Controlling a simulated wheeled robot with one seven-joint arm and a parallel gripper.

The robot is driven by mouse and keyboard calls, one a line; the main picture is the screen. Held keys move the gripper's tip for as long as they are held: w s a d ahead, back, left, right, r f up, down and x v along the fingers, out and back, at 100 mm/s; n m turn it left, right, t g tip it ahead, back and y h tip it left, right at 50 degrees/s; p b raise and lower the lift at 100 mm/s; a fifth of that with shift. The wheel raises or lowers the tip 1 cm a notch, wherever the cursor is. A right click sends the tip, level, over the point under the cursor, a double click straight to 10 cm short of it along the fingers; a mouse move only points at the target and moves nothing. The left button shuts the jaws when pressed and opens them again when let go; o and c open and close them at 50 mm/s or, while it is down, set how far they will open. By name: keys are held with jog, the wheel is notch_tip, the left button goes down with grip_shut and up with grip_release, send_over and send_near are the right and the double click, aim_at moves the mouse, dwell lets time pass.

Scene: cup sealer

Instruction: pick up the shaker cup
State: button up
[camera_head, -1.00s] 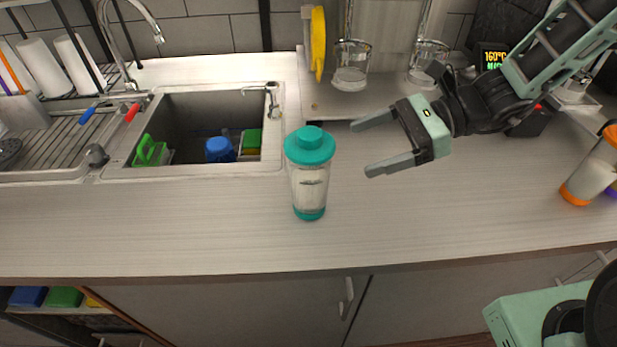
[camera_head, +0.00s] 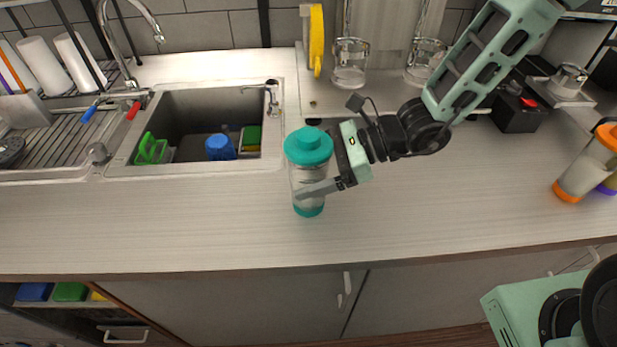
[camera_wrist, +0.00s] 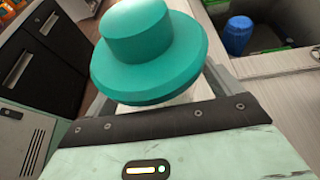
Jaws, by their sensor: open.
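The shaker cup (camera_head: 309,147) stands upright on the counter, right of the sink. It has a teal lid, a clear body and a teal base. My gripper (camera_head: 308,190) is open and reaches in from the right at the cup's body. One finger passes across the front of the cup; the other is hidden behind it. In the wrist view the teal lid (camera_wrist: 150,48) fills the upper middle, close in front of the gripper's palm, with the body mostly hidden below it. Whether the fingers touch the cup cannot be told.
The sink (camera_head: 190,105) lies to the left, with a blue item (camera_head: 220,147) and a green item (camera_head: 152,149) inside. Glass cups (camera_head: 350,64) stand behind. An orange-lidded cup (camera_head: 588,165) is at far right. The counter front (camera_head: 180,235) is clear.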

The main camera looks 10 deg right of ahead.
jog(key=c, duration=1.4)
jog(key=shift+o, duration=0.2)
jog(key=shift+r, duration=0.1)
